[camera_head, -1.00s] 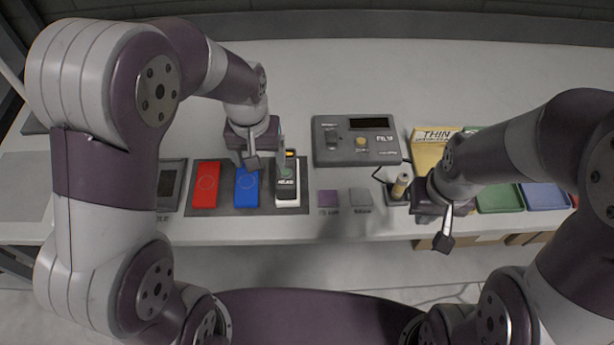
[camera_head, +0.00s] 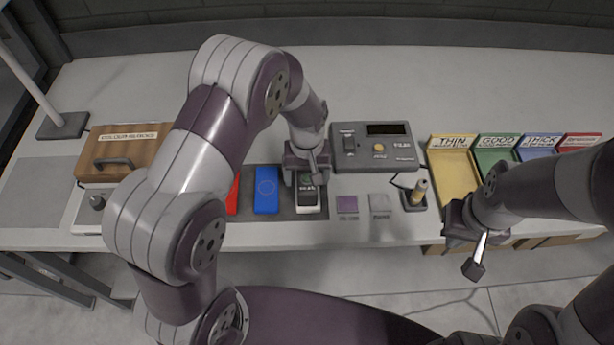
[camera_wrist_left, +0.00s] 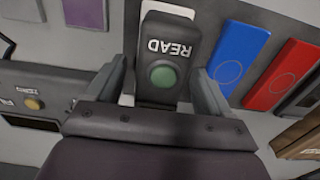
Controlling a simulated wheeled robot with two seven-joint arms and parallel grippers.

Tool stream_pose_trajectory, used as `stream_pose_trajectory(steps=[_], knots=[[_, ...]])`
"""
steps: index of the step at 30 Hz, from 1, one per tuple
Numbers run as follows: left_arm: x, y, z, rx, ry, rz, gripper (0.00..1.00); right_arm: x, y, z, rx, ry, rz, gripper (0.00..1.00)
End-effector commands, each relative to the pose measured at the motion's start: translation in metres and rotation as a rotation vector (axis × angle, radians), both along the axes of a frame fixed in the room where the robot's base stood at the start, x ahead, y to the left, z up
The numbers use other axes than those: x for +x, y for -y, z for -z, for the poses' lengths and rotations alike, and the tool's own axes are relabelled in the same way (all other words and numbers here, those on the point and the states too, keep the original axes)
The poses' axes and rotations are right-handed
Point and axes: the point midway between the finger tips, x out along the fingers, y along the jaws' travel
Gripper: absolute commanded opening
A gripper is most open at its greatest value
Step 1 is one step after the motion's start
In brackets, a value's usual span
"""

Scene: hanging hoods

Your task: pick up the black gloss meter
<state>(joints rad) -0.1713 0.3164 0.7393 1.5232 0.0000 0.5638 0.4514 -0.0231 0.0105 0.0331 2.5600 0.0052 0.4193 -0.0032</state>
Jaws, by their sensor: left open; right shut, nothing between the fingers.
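My right gripper (camera_head: 474,268) is shut and empty, beyond the table's front edge.
A blue block (camera_head: 267,190) and a partly hidden red block (camera_head: 233,196) lie left of the meter. A grey instrument box (camera_head: 375,158) stands behind right. Purple (camera_head: 347,204) and grey (camera_head: 380,202) squares lie right. A small stand (camera_head: 415,198) and coloured trays are further right.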

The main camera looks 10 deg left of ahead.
Motion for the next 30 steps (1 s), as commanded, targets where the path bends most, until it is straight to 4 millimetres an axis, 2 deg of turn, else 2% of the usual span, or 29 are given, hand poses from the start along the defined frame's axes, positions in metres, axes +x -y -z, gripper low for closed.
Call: stream_pose_trajectory(steps=[3, 9, 14, 15, 17, 25, 30], knots=[[0.0, 0.0, 0.011, 0.0, 0.0, 0.0, 0.81, 0.0, 0.0, -0.001, 0.0, -0.001, 0.0, 0.0], [0.0, 0.0, 0.012, -0.001, 0.001, 0.0, 0.81, 0.0, 0.0, -0.001, 0.0, -0.001, 0.0, 0.0], [0.0, 0.0, 0.012, -0.001, 0.001, 0.0, 0.29, 0.0, 0.0, -0.001, 0.0, -0.001, 0.0, 0.0], [0.0, 0.0, 0.012, -0.001, 0.001, 0.0, 0.16, 0.0, 0.0, -0.001, 0.0, -0.001, 0.0, 0.0], [0.0, 0.0, 0.011, 0.0, 0.003, 0.001, 0.0, 0.0, 0.0, -0.001, 0.0, -0.001, 0.0, 0.0], [0.001, 0.0, 0.008, -0.001, 0.003, 0.001, 0.0, 0.0, 0.0, 0.0, 0.0, -0.001, 0.0, 0.0], [0.001, 0.0, -0.01, -0.001, 0.005, 0.001, 0.0, 0.0, 0.0, 0.004, 0.0, 0.0, 0.0, 0.0]])
